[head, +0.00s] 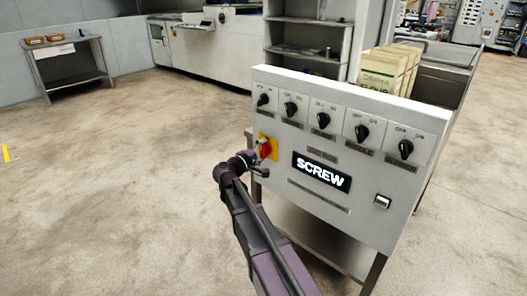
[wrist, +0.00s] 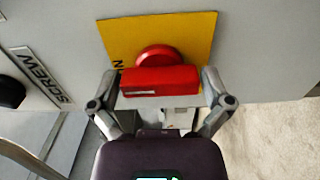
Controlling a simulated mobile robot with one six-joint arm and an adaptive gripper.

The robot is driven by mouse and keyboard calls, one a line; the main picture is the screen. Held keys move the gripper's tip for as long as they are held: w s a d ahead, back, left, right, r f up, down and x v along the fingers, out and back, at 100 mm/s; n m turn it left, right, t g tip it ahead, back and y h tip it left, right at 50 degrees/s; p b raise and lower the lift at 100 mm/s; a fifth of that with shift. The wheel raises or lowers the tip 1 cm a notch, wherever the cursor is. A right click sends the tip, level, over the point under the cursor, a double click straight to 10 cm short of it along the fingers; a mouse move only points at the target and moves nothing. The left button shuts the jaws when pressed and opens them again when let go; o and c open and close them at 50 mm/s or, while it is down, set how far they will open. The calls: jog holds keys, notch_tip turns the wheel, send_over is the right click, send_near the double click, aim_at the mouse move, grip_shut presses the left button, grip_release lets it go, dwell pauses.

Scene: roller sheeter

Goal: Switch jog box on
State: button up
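The jog box appears to be the pale panel (head: 290,150) standing on legs in the head view. At its left is a red rotary switch (head: 265,148) on a yellow plate (head: 272,141). In the wrist view the red switch handle (wrist: 160,80) lies across the picture, with the yellow plate (wrist: 190,38) behind it. My gripper (head: 257,163) is at this switch. In the wrist view my gripper (wrist: 160,78) has one finger at each end of the handle, spread apart. Whether the fingers touch it is unclear.
Several black knobs (head: 323,120) run along the panel's top. A SCREW sign (head: 321,172) and a small rocker switch (head: 382,202) sit lower. The floor (head: 120,170) to the left is clear.

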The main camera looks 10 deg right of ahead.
jog(key=shift+s+a, duration=0.1)
jog(key=shift+a, duration=0.05)
jog(key=v, duration=1.1)
jog(key=shift+s+a, duration=0.2)
jog(key=shift+a, duration=0.1)
jog(key=shift+d, duration=0.1)
dwell(0.5)
jog(key=s+d+f+m+g+y, duration=0.4)
jog(key=s+d+f+g, duration=0.2)
jog(key=s+d+f, duration=0.3)
jog(key=s+f+m+g+y, duration=0.3)
jog(key=s+f+g+y, duration=0.2)
jog(key=s+f+y, duration=0.6)
notch_tip(320, 180, up, 31)
jog(key=p, duration=3)
jog(key=shift+s+a+r, duration=0.2)
jog(key=shift+s+a, duration=0.2)
